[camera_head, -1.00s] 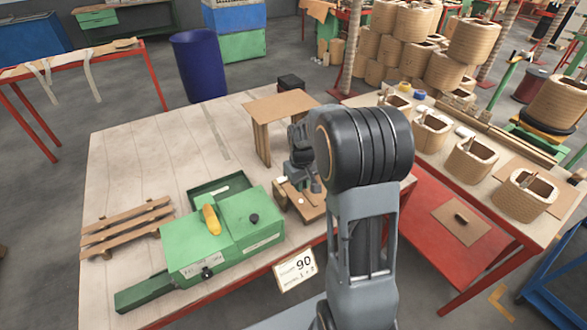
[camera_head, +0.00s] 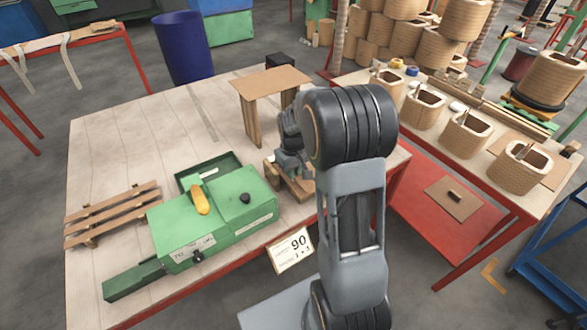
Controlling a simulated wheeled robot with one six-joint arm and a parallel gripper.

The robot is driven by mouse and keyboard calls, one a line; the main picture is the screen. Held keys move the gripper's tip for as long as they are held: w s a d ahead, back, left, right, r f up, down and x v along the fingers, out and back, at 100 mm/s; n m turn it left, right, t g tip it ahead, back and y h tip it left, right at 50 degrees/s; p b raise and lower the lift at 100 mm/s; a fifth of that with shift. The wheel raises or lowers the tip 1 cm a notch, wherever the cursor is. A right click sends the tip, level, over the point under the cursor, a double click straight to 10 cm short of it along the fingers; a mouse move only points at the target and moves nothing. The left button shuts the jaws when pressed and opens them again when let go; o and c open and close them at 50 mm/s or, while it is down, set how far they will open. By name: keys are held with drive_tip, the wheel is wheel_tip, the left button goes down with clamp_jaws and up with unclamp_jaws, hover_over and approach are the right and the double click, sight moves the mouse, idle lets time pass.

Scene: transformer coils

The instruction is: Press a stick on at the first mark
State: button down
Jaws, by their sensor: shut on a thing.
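My gripper (camera_head: 292,172) is at the small wooden board (camera_head: 301,190) near the table's right front edge, and it covers much of that board. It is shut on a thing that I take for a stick. The stick is hidden behind the jaws and wrist, so its contact with the board cannot be told. No mark can be made out at this size. A wooden rack of slats (camera_head: 112,214) lies at the left of the table.
A green machine (camera_head: 235,222) with a yellow handle stands left of my gripper. A small wooden stand (camera_head: 270,82) is just behind it. A sign reading 90 (camera_head: 291,249) hangs at the front edge. The table's back left is clear. Coils (camera_head: 466,132) stand on the right table.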

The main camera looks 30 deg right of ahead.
drive_tip(key=shift+f, duration=0.5)
drive_tip(key=c, duration=1.1)
unclamp_jaws()
drive_tip(key=shift+o, duration=0.7)
drive_tip(key=o, duration=0.3)
drive_tip(key=shift+r, duration=0.25)
drive_tip(key=shift+r+p, duration=1.2)
drive_tip(key=shift+r, duration=0.4)
drive_tip(key=shift+c, duration=0.4)
